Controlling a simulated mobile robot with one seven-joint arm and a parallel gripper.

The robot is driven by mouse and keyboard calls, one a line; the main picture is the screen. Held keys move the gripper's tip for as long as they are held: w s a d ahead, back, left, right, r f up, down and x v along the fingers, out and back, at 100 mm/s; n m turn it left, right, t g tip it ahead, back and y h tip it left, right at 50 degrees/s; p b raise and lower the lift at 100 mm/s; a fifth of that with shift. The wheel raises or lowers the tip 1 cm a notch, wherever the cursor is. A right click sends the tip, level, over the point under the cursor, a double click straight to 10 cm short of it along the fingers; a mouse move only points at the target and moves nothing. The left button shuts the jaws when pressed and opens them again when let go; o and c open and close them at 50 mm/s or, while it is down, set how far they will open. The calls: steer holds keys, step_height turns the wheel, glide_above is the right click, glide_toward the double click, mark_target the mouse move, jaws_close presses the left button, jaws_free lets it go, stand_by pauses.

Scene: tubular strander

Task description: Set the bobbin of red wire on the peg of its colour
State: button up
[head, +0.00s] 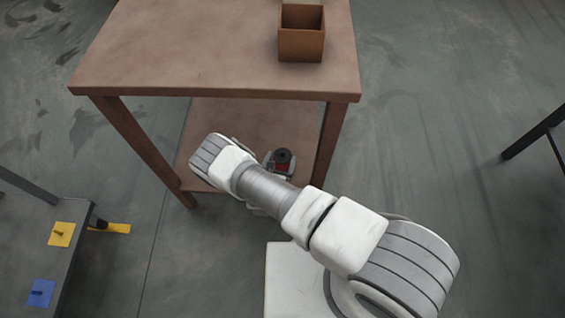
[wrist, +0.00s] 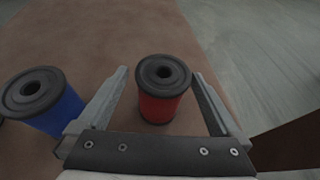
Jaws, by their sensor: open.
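The bobbin of red wire (wrist: 161,104) stands upright on the lower shelf of the brown table, with black flanges and a hole in its top. In the wrist view it is between the two open fingers of my gripper (wrist: 160,90), with a gap on each side. In the head view the red bobbin (head: 281,160) shows partly beside my arm, which hides most of my gripper. A bobbin of blue wire (wrist: 45,102) stands to the left, outside the fingers. A yellow plate with a peg (head: 61,233) and a blue plate (head: 41,293) lie on a grey table; no red one shows.
The brown table's top (head: 210,45) overhangs the lower shelf (head: 225,115), and a leg (head: 328,140) stands right of the red bobbin. An open brown box (head: 300,45) stands on top. The grey table (head: 75,265) is at left; floor between is mostly clear.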

mark_target(283, 156)
steer(key=b+x, duration=0.1)
steer(key=x, duration=0.1)
steer(key=f+b+x, duration=0.1)
steer(key=x, duration=0.1)
steer(key=shift+d+b, duration=0.2)
steer(key=shift+b, duration=0.2)
steer(key=shift+w, duration=0.45)
steer(key=c, duration=1.6)
